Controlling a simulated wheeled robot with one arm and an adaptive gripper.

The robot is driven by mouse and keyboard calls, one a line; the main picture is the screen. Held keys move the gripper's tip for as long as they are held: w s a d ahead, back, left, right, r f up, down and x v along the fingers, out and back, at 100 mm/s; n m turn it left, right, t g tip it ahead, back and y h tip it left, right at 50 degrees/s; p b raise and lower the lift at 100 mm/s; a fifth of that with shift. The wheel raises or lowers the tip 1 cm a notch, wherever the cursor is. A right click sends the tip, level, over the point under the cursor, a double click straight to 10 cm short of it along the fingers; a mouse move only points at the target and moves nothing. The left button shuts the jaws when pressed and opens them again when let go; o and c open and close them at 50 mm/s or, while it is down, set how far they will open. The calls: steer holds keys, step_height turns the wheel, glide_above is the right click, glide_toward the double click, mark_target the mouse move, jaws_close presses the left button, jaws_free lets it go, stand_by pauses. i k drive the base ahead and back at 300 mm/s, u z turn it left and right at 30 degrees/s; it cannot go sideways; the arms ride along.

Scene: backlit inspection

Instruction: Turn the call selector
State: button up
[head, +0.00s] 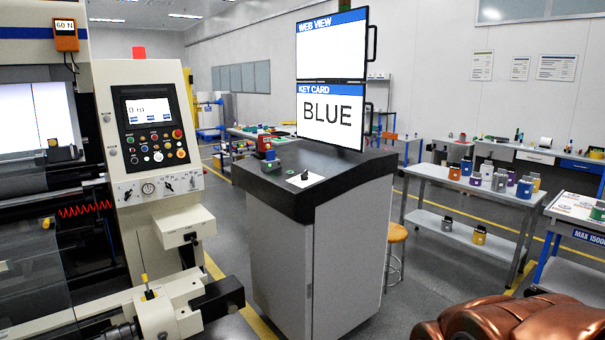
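My gripper is not in view.
Screens above the cabinet read "WEB VIEW" (331,47) and "KEY CARD BLUE" (330,116). A red and dark device (267,152) sits at the top's back left. A machine control panel (150,125) stands left. A bench (462,184) with coloured containers is right. A stool (397,233) stands behind the cabinet.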

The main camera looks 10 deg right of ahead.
mark_target(304, 176)
steer(key=z, duration=0.1)
steer(key=i, duration=1.85)
steer(key=u, duration=0.35)
